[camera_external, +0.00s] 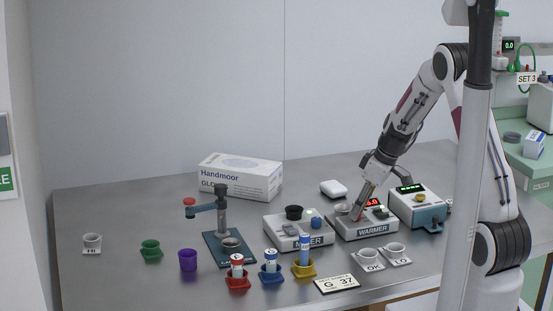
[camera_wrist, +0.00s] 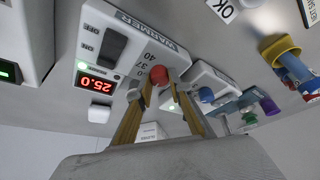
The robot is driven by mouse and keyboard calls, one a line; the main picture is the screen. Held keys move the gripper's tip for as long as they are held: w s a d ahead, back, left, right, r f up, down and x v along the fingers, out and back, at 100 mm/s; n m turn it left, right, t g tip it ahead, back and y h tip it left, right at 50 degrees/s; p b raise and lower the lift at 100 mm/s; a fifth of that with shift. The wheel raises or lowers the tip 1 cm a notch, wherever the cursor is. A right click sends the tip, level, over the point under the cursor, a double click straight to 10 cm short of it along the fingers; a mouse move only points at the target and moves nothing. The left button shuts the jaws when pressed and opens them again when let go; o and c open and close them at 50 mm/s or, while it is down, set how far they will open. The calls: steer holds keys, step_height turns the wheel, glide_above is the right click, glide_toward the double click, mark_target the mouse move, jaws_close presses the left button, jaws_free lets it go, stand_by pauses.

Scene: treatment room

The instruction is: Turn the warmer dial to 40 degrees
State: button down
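The warmer (camera_external: 372,230) is a light grey box labelled WARMER on the steel table. The wrist view shows its front panel (camera_wrist: 170,58) turned over, with a red display (camera_wrist: 97,83) reading 25.0, a dark ON/OFF switch (camera_wrist: 108,47) and a green light. Its dial has a red knob (camera_wrist: 159,75) beside the printed marks 40 and 37. My gripper (camera_wrist: 161,92) reaches down to the knob, one finger on each side of it. The fingertips are apart by about the knob's width; I cannot tell whether they press on it. The external view shows my gripper (camera_external: 358,210) low over the warmer.
The mixer (camera_external: 290,234) stands close left of the warmer, and another device with a green display (camera_external: 415,205) stands close right. White cups (camera_external: 370,257) on OK and LO cards are in front. Coloured holders with tubes (camera_external: 270,272) stand to the front left.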

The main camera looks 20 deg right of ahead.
steer(key=shift+m+t+h, duration=0.3)
steer(key=shift+m, duration=0.9)
steer(key=shift+s+m+h, duration=0.1)
steer(key=shift+m+h, duration=0.2)
steer(key=shift+m, duration=0.2)
steer(key=shift+a+m+h, duration=0.15)
steer(key=shift+m+h, duration=0.25)
steer(key=shift+m, duration=0.9)
steer(key=shift+a+f+m+h, duration=0.1)
steer(key=shift+m+h, duration=0.5)
steer(key=shift+m, duration=0.95)
steer(key=shift+a+m+h, duration=0.1)
steer(key=shift+m+h, duration=0.5)
steer(key=shift+m, duration=1.55)
steer(key=shift+a+m+h, duration=0.1)
steer(key=shift+m+h, duration=0.9)
steer(key=shift+m, duration=1.3)
steer(key=m+g, duration=0.1)
steer(key=m, duration=0.2)
steer(key=m+g+h, duration=0.1)
steer(key=m, duration=0.2)
steer(key=shift+a+g, duration=0.1)
steer(key=shift+g, duration=0.2)
